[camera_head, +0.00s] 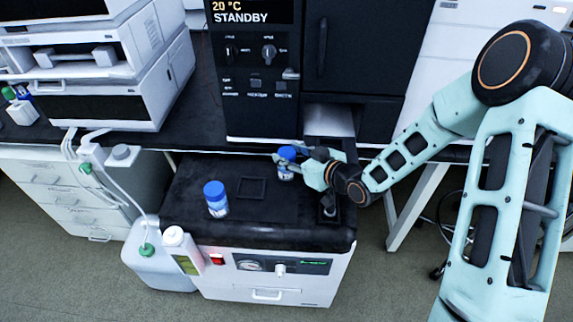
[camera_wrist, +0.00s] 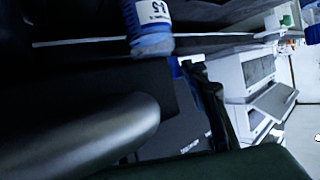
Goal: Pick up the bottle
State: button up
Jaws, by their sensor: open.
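Two blue-capped bottles stand on the black top of a low white cabinet in the head view. One bottle (camera_head: 287,165) is at the back, right by my gripper (camera_head: 290,171). My gripper is open and reaches in from the right, its fingers beside this bottle and partly covering it; contact cannot be told. The other bottle (camera_head: 216,203) stands apart at the front left. In the wrist view, a labelled bottle (camera_wrist: 150,25) shows at the top, cut off by the edge. Part of a blue-topped bottle (camera_wrist: 312,32) shows at the right edge.
The low cabinet (camera_head: 270,232) has a square recess (camera_head: 252,190) between the bottles. A dark instrument stack (camera_head: 262,85) with a standby display rises behind. A dispenser with tubing (camera_head: 122,155) and a white jug (camera_head: 160,255) stand at the left. The front of the top is clear.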

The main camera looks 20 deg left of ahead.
grip_shut()
